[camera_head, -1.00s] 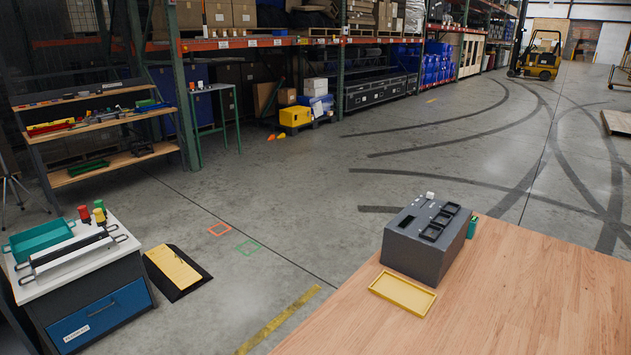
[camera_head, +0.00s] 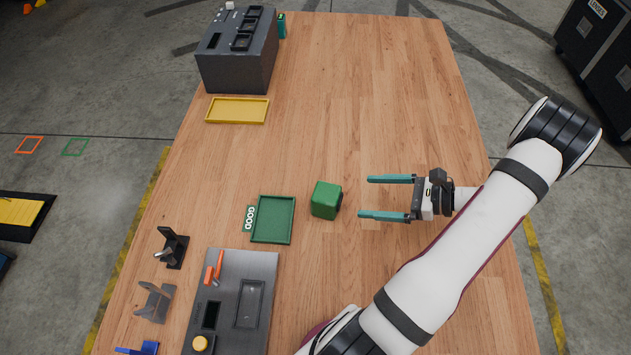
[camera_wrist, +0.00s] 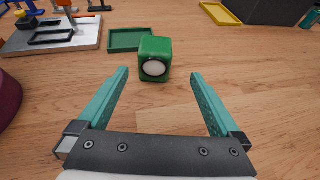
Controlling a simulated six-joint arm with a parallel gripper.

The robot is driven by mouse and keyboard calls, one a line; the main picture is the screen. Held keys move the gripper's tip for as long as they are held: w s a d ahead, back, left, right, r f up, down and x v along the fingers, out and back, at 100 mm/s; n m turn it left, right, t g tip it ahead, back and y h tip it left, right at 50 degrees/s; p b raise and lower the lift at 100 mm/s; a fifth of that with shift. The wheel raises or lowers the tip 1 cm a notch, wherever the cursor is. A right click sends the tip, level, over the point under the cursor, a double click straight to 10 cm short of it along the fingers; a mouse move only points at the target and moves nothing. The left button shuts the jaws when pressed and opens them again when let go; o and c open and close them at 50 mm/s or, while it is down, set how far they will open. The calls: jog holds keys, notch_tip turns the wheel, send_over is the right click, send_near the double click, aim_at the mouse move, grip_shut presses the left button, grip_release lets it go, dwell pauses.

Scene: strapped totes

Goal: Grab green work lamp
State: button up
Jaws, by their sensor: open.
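The green work lamp (camera_head: 326,199) is a small green block standing on the wooden table. In the wrist view the lamp (camera_wrist: 155,50) shows a round white lens facing my gripper. My gripper (camera_head: 364,197) has two teal fingers and is open and empty, to the right of the lamp in the head view. The fingers point towards the lamp, with a small gap of bare table between. In the wrist view my gripper (camera_wrist: 158,74) has the lamp just beyond its fingertips, roughly centred between them.
A green tray (camera_head: 273,241) marked GOOD lies left of the lamp. A grey fixture plate (camera_head: 262,262) and small stands (camera_head: 173,250) are at the lower left. A yellow tray (camera_head: 238,123) and a dark grey box (camera_head: 236,72) are farther back. The table's upper middle is clear.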

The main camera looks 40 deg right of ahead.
aim_at(314, 196)
jog(key=x, duration=0.7)
jog(key=a+x, duration=0.1)
jog(key=x, duration=0.6)
jog(key=shift+a, duration=0.1)
jog(key=shift+r, duration=0.1)
jog(key=c, duration=1.5)
